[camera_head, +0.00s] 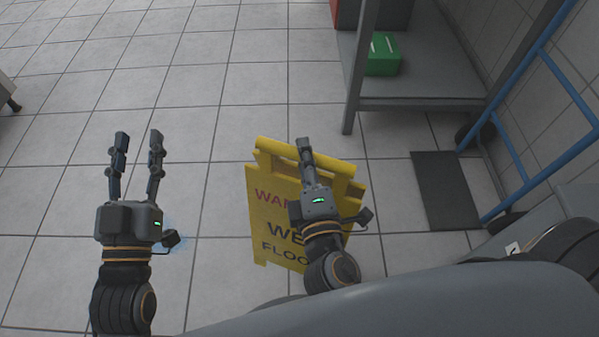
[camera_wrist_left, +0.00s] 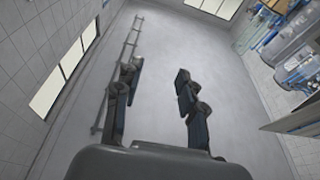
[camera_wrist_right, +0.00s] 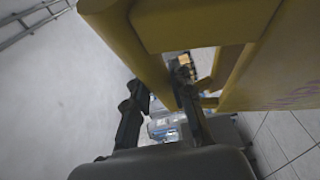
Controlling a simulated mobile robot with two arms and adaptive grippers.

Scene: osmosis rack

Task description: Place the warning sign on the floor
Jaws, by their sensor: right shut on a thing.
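The yellow warning sign (camera_head: 270,215) has dark lettering, partly readable as "WET FLOOR", and is in the middle of the head view. My right gripper (camera_head: 304,147) lies over its top edge and is shut on it, covering part of the lettering. In the right wrist view the sign's yellow top (camera_wrist_right: 200,25) fills the upper part, with the fingers (camera_wrist_right: 160,100) at its handle opening. I cannot tell whether the sign's feet touch the floor (camera_head: 205,120). My left gripper (camera_head: 137,140) is open and empty, left of the sign; its spread fingers also show in the left wrist view (camera_wrist_left: 158,85).
A grey metal shelf (camera_head: 425,104) with a green box (camera_head: 383,55) stands at the upper right. The tiled floor left of the sign is clear.

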